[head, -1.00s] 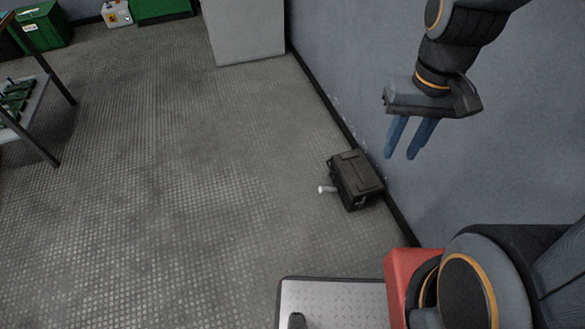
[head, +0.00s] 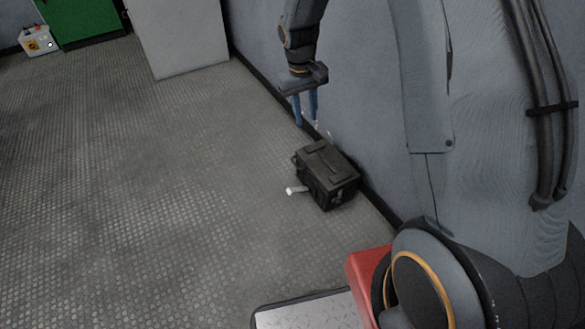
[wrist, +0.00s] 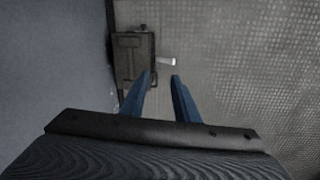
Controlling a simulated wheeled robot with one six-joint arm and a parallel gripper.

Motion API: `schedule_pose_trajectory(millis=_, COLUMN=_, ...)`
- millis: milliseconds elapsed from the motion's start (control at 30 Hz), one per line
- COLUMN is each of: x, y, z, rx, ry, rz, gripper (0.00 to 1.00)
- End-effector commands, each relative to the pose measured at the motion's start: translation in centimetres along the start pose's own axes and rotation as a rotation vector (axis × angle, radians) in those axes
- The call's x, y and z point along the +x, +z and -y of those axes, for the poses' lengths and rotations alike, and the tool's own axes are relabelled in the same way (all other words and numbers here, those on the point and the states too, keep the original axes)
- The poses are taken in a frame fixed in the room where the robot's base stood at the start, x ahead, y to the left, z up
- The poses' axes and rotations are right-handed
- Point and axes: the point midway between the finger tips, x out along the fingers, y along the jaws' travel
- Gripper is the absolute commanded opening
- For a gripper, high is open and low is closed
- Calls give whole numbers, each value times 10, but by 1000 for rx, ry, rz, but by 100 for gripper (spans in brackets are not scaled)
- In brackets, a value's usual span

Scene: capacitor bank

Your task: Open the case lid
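The case (head: 327,178) is a dark box with a closed lid, standing on the floor close to the wall in the head view. A short white handle (head: 297,190) sticks out from its left side. In the wrist view the case (wrist: 128,58) lies beyond the fingertips, a little left, and the white handle (wrist: 167,61) points right. My gripper (head: 308,124) hangs above and behind the case with its blue fingers pointing down. The fingers (wrist: 161,76) are apart with nothing between them. They do not appear to touch the case.
The grey wall (head: 375,130) runs close along the right of the case. A grey cabinet (head: 180,35) stands at the back, beside a green box (head: 85,20) and a small control box (head: 38,41). The floor (head: 150,170) left of the case is clear.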

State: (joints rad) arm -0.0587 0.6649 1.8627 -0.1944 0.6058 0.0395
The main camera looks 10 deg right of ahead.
Motion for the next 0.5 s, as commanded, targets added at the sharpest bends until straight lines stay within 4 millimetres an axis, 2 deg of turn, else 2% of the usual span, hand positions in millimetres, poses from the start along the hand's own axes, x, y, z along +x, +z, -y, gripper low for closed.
schedule_pose_trajectory(millis=33, x=38, y=-19, z=2, rx=-11, ry=6, rz=3, gripper=28)
schedule_pose_trajectory(millis=100, x=73, y=-42, z=4, rx=-28, ry=17, rz=1, gripper=28)
schedule_pose_trajectory(millis=300, x=177, y=-100, z=9, rx=-72, ry=45, rz=-5, gripper=28)
schedule_pose_trajectory(millis=400, x=224, y=-123, z=12, rx=-91, ry=59, rz=-8, gripper=28)
schedule_pose_trajectory(millis=500, x=261, y=-140, z=15, rx=-106, ry=70, rz=-11, gripper=28)
